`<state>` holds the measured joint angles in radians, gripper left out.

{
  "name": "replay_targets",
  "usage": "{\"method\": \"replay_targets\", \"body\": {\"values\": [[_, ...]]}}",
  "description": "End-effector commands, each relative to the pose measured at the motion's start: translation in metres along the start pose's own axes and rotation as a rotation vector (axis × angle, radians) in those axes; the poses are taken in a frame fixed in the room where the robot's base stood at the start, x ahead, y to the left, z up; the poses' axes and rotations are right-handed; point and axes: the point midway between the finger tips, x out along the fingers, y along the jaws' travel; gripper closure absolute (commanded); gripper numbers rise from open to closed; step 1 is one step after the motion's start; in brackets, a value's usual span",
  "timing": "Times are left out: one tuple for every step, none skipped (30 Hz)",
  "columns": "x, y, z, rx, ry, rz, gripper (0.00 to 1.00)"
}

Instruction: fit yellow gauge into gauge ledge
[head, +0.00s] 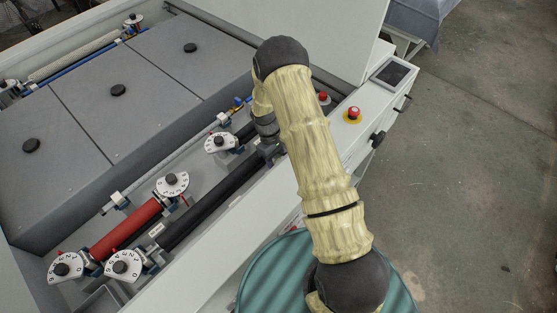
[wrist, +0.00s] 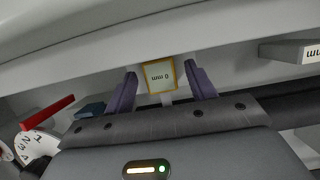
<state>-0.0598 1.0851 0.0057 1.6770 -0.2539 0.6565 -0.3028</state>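The yellow gauge (wrist: 160,75) shows in the wrist view as a small block with a yellow-edged white face reading 0 mm, upside down. My gripper (wrist: 161,68) has its two purple fingers apart, one on each side of the gauge. A narrow gap shows between each finger and the gauge. In the head view, my gripper (head: 270,151) is low over the machine's front edge, and the gauge is hidden there. I cannot pick out the gauge ledge with certainty.
Another grey block (wrist: 302,51) with an mm label stands at the right in the wrist view. A red roller (head: 125,228) and white numbered dials (head: 172,185) lie left of my arm. A red stop button (head: 353,114) is on the machine's right edge.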

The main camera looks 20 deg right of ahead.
Motion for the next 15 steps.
{"method": "replay_targets", "body": {"values": [[0.0,0.0,0.0,0.0,0.0,0.0,0.44],[0.0,0.0,0.0,0.0,0.0,0.0,0.44],[0.0,0.0,0.0,0.0,0.0,0.0,0.44],[0.0,0.0,0.0,0.0,0.0,0.0,0.44],[-0.001,0.0,0.0,0.0,0.0,0.0,0.44],[-0.002,0.0,0.001,0.0,0.0,0.0,0.44],[-0.003,0.0,0.001,0.0,0.0,0.0,0.44],[-0.005,0.0,0.002,0.0,0.0,0.0,0.44],[-0.008,0.0,0.002,0.0,0.0,0.0,0.44],[-0.01,0.0,0.003,0.0,0.0,0.0,0.44],[-0.01,0.0,0.001,0.0,0.002,0.001,0.44],[-0.013,0.0,0.001,0.0,0.002,0.001,0.44],[-0.017,0.001,0.0,0.001,0.003,0.002,0.44],[-0.021,0.001,0.0,0.001,0.003,0.002,0.44],[-0.027,0.0,0.0,0.001,0.004,0.002,0.44]]}}
